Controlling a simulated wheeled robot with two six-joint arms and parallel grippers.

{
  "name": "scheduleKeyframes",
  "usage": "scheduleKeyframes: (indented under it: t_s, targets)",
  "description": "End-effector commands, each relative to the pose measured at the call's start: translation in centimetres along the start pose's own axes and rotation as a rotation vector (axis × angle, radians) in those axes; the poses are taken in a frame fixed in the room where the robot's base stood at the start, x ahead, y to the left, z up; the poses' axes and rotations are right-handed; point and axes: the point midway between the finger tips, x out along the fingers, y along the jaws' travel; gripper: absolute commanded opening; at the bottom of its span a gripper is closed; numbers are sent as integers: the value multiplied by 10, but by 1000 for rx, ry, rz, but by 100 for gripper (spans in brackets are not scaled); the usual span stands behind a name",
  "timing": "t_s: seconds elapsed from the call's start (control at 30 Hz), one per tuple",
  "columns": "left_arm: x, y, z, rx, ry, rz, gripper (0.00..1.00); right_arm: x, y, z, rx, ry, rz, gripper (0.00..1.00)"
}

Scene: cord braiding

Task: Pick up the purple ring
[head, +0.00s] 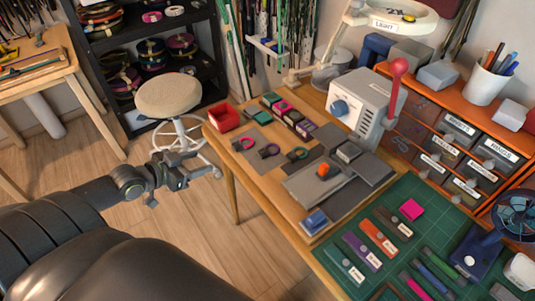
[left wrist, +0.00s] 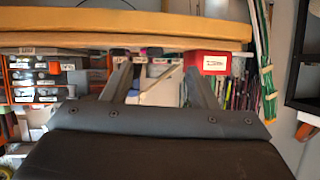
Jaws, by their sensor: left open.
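The purple ring (head: 269,151) lies on a grey mat on the wooden bench. It is between a pink ring (head: 243,144) on its left and a teal ring (head: 298,154) on its right. My left gripper (head: 206,164) is open and empty, left of the bench and off its edge, apart from the rings. In the left wrist view its two spread fingers (left wrist: 160,82) have nothing between them, and the purple ring does not show there. My right gripper is in neither view.
A red bin (head: 226,118) stands at the bench's left corner. The bench edge (left wrist: 130,40) crosses the left wrist view above my fingers. A grey machine with a red-knobbed lever (head: 362,100) stands behind. A round stool (head: 168,95) is beyond my gripper.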

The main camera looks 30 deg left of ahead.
Motion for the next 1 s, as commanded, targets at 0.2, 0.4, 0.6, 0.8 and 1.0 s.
scheduleKeyframes:
  t_s: [0.2,0.4,0.6,0.8,1.0]
  targets:
    - [-13,50,-44,16,45,150,53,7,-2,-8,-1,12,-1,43]
    - [-2,60,-50,14,56,172,53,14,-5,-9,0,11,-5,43]
    - [26,64,-52,12,59,171,53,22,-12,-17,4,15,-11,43]
    - [56,69,-54,12,57,172,53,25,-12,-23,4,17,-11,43]
    - [85,75,-56,12,55,173,53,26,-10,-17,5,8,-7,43]
